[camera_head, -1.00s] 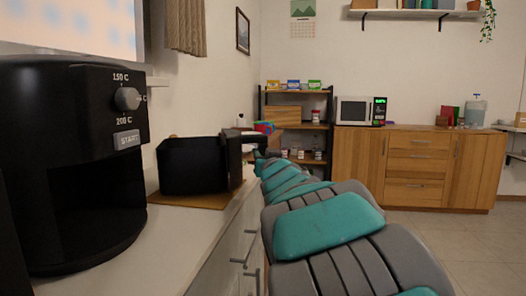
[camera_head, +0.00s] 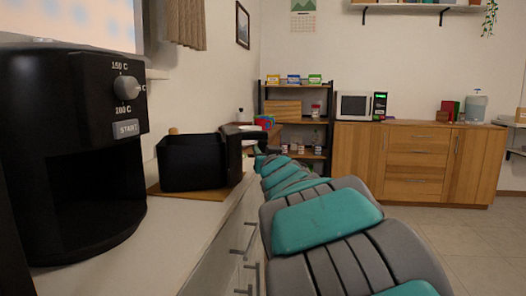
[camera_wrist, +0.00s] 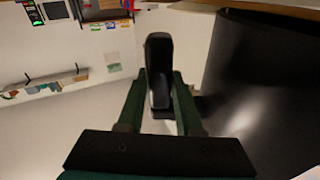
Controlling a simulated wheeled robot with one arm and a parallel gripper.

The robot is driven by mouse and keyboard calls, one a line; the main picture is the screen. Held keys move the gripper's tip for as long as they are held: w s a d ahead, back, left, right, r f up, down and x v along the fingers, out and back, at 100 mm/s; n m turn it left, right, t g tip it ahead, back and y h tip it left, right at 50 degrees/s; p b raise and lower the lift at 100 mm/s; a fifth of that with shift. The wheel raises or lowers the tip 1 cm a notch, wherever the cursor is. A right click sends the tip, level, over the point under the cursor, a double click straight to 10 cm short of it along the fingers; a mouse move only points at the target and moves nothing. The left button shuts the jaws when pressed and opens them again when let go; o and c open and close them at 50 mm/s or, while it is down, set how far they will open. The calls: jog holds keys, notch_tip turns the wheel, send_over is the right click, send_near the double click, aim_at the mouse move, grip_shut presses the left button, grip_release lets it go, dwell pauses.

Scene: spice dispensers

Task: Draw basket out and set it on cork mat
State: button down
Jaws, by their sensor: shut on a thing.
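The black basket (camera_head: 190,163) is out of the air fryer and upright on the cork mat (camera_head: 172,193), or just above it; I cannot tell whether it touches. Its dark wall fills the right of the wrist view (camera_wrist: 265,80). My gripper (camera_head: 250,143) is at the basket's right side, shut on its handle (camera_wrist: 159,70), which stands between the two fingers in the wrist view. The air fryer (camera_head: 75,80) stands at the left with a dark open cavity and a knob and START button on its front.
The white counter (camera_head: 110,245) holds the fryer and mat. Cabinet handles stick out from its front. A shelf rack (camera_head: 297,120), a microwave (camera_head: 353,106) and a wooden cabinet (camera_head: 415,160) stand far back.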

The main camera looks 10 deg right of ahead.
jog(key=c, duration=0.5)
grip_release()
jog(key=shift+f, duration=0.1)
jog(key=shift+s, duration=0.1)
jog(key=s, duration=0.7)
jog(key=s+d+f+m+g+h, duration=0.1)
jog(key=s+d+f+g+h, duration=0.1)
jog(key=s+d+f+g, duration=0.65)
jog(key=s+a+f+m+g+h, duration=0.1)
jog(key=s+f, duration=0.4)
jog(key=f, duration=0.8)
jog(key=s+a+f+g, duration=0.1)
jog(key=s+f+g, duration=0.2)
jog(key=s, duration=0.7)
jog(key=s+a+f+n+g+y, duration=0.1)
jog(key=s+f+g, duration=0.3)
jog(key=s, duration=0.6)
jog(key=s+a+f+n+g, duration=0.1)
jog(key=s+a+f+g, duration=0.2)
jog(key=s+f, duration=0.3)
jog(key=s+g, duration=0.1)
jog(key=s, duration=0.3)
jog(key=shift+f+y, duration=0.25)
jog(key=shift+y, duration=0.15)
